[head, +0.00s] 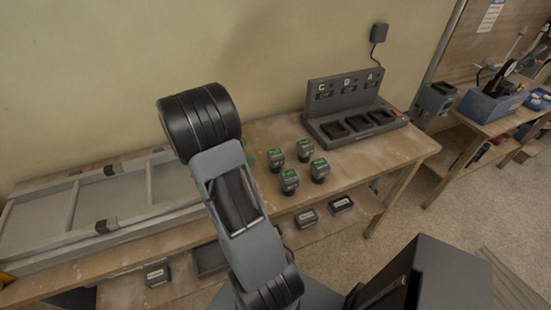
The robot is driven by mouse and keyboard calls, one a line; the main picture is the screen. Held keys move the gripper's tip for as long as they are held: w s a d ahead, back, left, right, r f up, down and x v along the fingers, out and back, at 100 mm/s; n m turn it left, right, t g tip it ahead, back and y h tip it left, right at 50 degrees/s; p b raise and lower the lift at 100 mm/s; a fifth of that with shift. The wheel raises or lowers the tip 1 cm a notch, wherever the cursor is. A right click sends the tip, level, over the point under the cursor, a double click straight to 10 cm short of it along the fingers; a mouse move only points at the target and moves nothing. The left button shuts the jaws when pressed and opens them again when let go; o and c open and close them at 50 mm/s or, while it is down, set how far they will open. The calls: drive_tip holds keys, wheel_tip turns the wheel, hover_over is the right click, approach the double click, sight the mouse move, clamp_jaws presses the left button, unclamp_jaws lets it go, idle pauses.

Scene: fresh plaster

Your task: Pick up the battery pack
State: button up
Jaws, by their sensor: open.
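A bit of green at my arm's edge may be another, mostly hidden. More dark packs lie on the lower shelf, one (306,219) beside another (341,205), and one (156,274) farther left. My arm rises in front of the bench. My gripper is not visible, and I see no pack being held.
A dark charger (350,126) with bays marked C, B and A stands at the bench's back right. A framed panel (75,212) lies on the left. The bench (395,150) has bare room around the packs. Another table with a blue bin (492,106) stands right.

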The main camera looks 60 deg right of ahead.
sight(271, 155)
drive_tip(key=p+x, duration=0.2)
drive_tip(key=x, duration=1)
drive_tip(key=shift+s+d+f, duration=0.15)
drive_tip(key=shift+s+d, duration=0.1)
drive_tip(key=shift+d, duration=0.05)
drive_tip(key=c, duration=1.2)
